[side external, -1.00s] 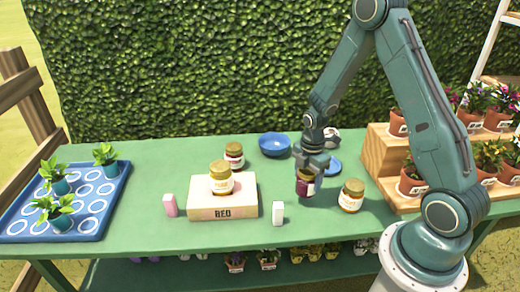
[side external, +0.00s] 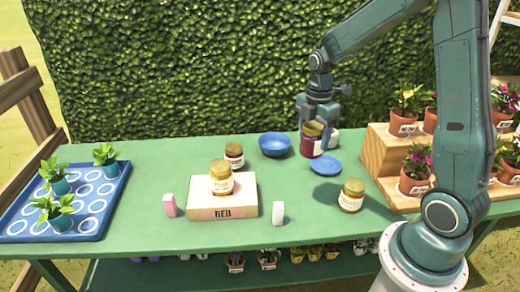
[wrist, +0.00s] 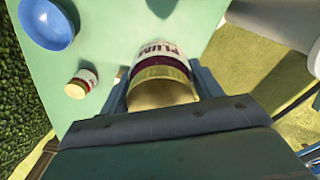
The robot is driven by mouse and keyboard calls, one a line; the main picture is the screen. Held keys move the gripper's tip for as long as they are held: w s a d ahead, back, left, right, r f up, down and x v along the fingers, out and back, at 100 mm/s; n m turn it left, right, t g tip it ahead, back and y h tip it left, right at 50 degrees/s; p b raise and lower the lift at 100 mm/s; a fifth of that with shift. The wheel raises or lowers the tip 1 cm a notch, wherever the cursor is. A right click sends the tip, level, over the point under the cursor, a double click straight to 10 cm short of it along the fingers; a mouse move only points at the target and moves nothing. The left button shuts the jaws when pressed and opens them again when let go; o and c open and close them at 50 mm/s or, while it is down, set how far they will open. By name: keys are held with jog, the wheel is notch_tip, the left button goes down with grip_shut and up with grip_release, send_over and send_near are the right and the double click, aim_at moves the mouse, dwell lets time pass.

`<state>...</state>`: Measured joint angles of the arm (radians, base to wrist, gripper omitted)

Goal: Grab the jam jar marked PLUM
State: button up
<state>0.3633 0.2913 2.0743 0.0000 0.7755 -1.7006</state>
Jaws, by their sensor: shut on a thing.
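The jam jar marked PLUM (wrist: 160,62) is dark red with a gold lid, and its label reads PLUM in the wrist view. My gripper (wrist: 162,88) is shut on it, with one finger on each side. In the side view my gripper (side external: 315,118) holds the plum jar (side external: 310,148) upright, apparently above the table near the blue plate. Another dark red jar (side external: 235,156) stands behind the box and also shows in the wrist view (wrist: 81,83). An amber jar (side external: 351,196) stands at the front right, and a yellow jar (side external: 221,179) stands on the box.
The pale box (side external: 240,202) is marked RED. A blue bowl (side external: 274,146) and blue plate (side external: 325,166) lie near the back. A pink block (side external: 170,206) and white block (side external: 278,214) stand in front. A wooden flower stand (side external: 378,150) is at right, a blue plant tray (side external: 105,220) at left.

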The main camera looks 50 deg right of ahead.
jog(key=shift+r, duration=0.3)
dwell(0.5)
